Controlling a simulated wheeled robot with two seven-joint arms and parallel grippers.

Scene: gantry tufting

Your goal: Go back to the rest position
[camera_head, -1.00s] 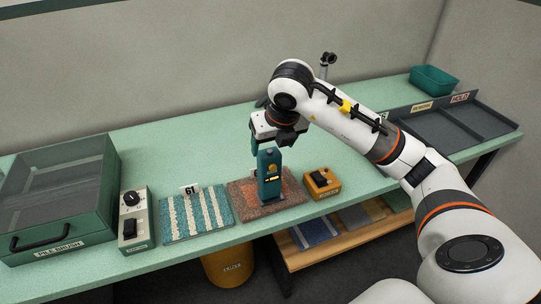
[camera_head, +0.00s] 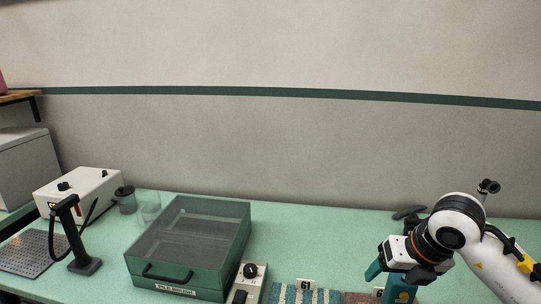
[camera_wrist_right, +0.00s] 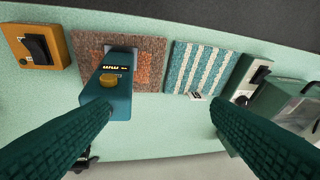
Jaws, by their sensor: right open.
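My right gripper (camera_head: 388,270) reaches in from the right edge of the head view, low over the green bench. In the right wrist view the two teal ribbed fingers of my right gripper (camera_wrist_right: 160,108) are wide apart. A teal handheld tool (camera_wrist_right: 107,98) with a small display and a yellow knob stands on a brown-and-orange carpet sample (camera_wrist_right: 150,62), close to the left finger; I cannot tell whether they touch. The top of the tool (camera_head: 399,291) shows under the gripper in the head view. My left gripper is not in view.
A green lidded box labelled "PILE BRUSH" (camera_head: 190,281) stands left of the gripper. A dial box (camera_head: 249,283) and a striped sample (camera_wrist_right: 196,70) lie between. An orange switch box (camera_wrist_right: 38,47) sits beside the carpet sample. A black stand (camera_head: 86,265) and white unit (camera_head: 88,188) are far left.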

